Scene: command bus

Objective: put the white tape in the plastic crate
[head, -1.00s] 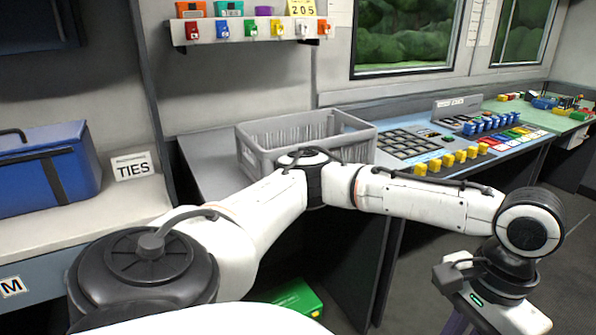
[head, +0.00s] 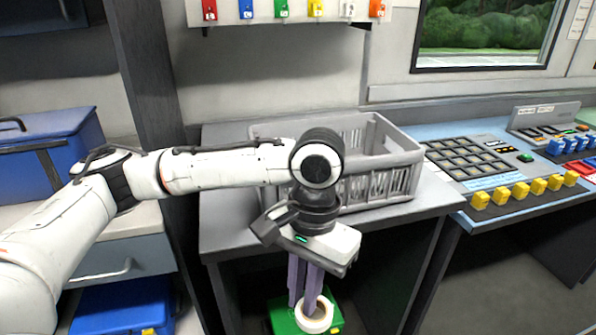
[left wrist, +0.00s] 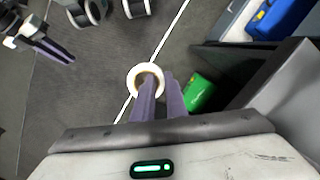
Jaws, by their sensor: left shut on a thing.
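The white tape (head: 322,321) is a roll held at the tips of my left gripper (head: 307,297), low in front of the grey desk. In the left wrist view the tape (left wrist: 133,80) rings the fingertips, and the purple fingers (left wrist: 160,85) are shut on it. The plastic crate (head: 385,165) is grey and slatted and stands on the desk behind my left arm, which hides its front left part. The tape is below the crate and outside it. My right gripper (left wrist: 52,48) shows small at the upper left of the left wrist view; its opening is unclear.
The grey desk (head: 232,235) has its front edge between the tape and the crate. A green box (head: 281,318) is on the floor behind the tape. A control panel (head: 480,160) is right of the crate. A blue case (head: 75,160) stands at left.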

